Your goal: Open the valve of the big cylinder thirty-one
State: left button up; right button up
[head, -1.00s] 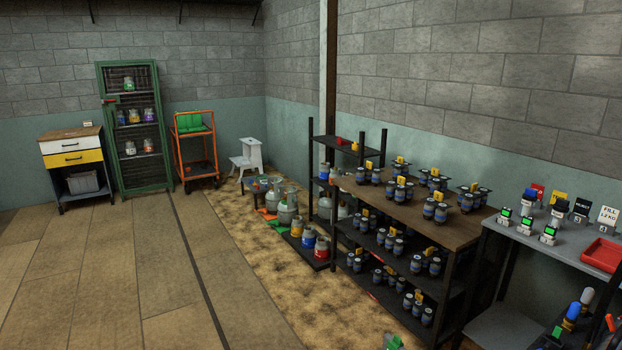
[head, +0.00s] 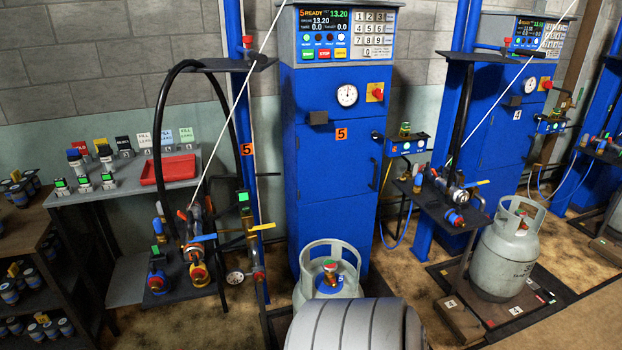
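A big grey cylinder (head: 505,258) with a collar stands upright on the black scale platform of station 4, at the right. It has dark marking on its side, too small to read surely. Its valve (head: 521,228) shows as a small reddish part inside the collar. Another pale grey cylinder (head: 312,250) stands at station 5, with a red and green topped valve (head: 330,267) inside its collar; its lower body is hidden. I cannot tell which cylinder is thirty-one. Neither of my grippers is in view.
Blue cabinet 5 (head: 330,185) and blue cabinet 4 (head: 500,125) stand against the wall. Black shelves with hoses and valve fittings (head: 197,270) jut out beside them. A grey table (head: 115,183) with a red tray (head: 168,170) is at the left.

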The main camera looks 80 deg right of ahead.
aim_at(329, 266)
jog(key=z, duration=2.55)
